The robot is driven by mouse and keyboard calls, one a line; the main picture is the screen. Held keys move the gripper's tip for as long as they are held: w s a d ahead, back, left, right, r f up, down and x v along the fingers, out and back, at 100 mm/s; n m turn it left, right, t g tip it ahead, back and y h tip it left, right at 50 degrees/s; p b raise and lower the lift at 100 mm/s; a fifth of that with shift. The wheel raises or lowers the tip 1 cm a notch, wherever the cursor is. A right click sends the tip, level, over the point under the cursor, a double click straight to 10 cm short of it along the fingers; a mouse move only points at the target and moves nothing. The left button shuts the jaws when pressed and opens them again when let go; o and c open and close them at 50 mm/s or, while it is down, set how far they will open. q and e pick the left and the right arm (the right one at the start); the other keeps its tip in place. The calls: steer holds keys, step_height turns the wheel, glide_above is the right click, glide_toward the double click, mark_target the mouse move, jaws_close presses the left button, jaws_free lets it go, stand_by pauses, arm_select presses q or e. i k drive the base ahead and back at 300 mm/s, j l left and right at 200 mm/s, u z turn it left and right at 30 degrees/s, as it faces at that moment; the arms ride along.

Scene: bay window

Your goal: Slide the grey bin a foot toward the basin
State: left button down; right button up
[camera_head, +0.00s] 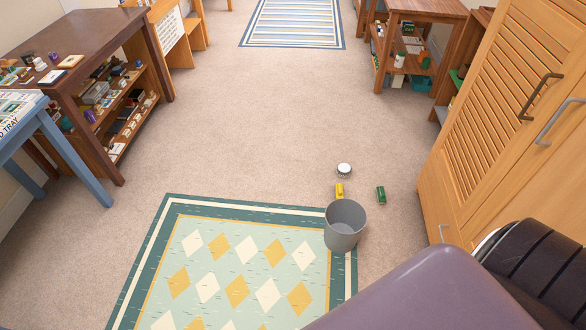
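The grey bin (344,226) stands upright on the floor, right of centre, over the right border of the green diamond-patterned rug (218,245). Its open top faces up and it looks empty. I cannot make out a basin for certain. A teal container (421,84) sits low in the wooden shelf unit at the upper right, and I cannot tell if it is the basin. Neither of my grippers is in view.
Just beyond the bin lie a yellow object (339,191), a green object (381,195) and a small white round object (344,169). A wooden cabinet (505,130) stands at right, a loaded dark table (115,50) at left.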

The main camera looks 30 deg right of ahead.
mark_target(345, 219)
steer(key=i+z, duration=0.1)
steer(key=i, duration=0.45)
steer(key=i+j+z, duration=0.1)
steer(key=i, duration=0.45)
steer(key=i+j+z, duration=0.15)
steer(key=i, duration=0.4)
steer(key=i+z, duration=0.2)
steer(key=z, duration=0.25)
steer(key=i+z, duration=0.2)
steer(key=z, duration=0.3)
steer(key=i+j+z, duration=0.15)
steer(key=z, duration=0.3)
steer(key=i+j+z, duration=0.15)
steer(key=z, duration=0.35)
steer(key=j, duration=0.1)
